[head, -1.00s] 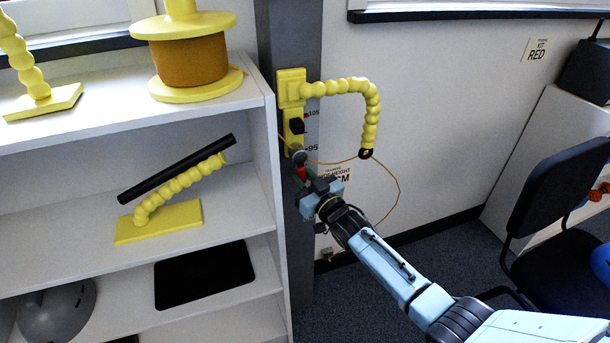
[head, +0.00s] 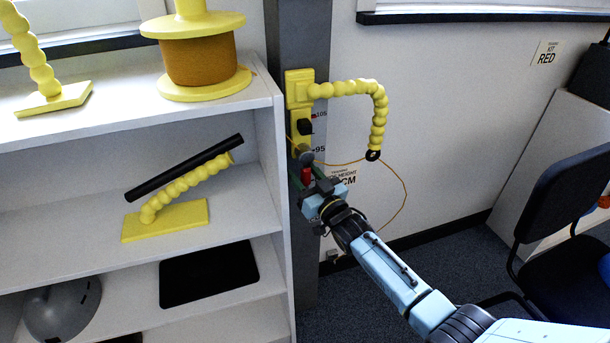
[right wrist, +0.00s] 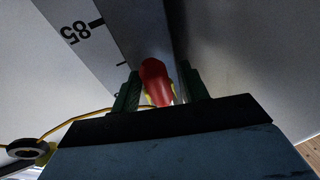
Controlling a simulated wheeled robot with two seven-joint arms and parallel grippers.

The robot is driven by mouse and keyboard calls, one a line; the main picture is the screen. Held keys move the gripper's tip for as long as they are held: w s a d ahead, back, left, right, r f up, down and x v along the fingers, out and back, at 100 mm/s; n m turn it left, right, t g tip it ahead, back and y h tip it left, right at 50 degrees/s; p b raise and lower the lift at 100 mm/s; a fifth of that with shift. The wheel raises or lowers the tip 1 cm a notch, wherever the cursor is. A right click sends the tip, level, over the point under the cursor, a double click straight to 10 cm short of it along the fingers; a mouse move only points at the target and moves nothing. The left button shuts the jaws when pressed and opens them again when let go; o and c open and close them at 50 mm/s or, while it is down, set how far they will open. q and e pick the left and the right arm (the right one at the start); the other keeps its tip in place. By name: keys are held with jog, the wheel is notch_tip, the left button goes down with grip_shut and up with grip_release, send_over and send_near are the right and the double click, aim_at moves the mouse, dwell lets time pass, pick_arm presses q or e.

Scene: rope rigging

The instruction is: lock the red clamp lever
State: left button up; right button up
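The red clamp lever (head: 306,175) hangs below a round grey knob (head: 305,158) on the yellow clamp body (head: 301,125), which is fixed to the grey post. My right gripper (head: 307,188) is at the lever. In the right wrist view the red lever (right wrist: 155,82) stands between the two green fingers of my right gripper (right wrist: 160,90). Narrow gaps show beside the lever, so the fingers look open around it rather than closed on it. The lever's far end is hidden. My left gripper is in neither view.
A yellow beaded arm (head: 372,92) reaches right from the clamp to a black ring (head: 373,155). A thin orange rope (head: 403,205) loops below it. White shelves (head: 200,110) stand close on the left. A dark chair (head: 560,190) is at the right.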

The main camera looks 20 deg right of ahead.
jog(key=shift+s+d+f, duration=0.2)
jog(key=shift+s, duration=0.25)
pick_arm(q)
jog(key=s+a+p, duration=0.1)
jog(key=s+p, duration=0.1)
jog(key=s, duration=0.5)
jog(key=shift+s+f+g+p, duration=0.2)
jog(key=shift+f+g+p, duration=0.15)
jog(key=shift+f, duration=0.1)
pick_arm(e)
jog(key=v, duration=1.2)
jog(key=shift+s, duration=0.2)
jog(key=shift+r, duration=0.1)
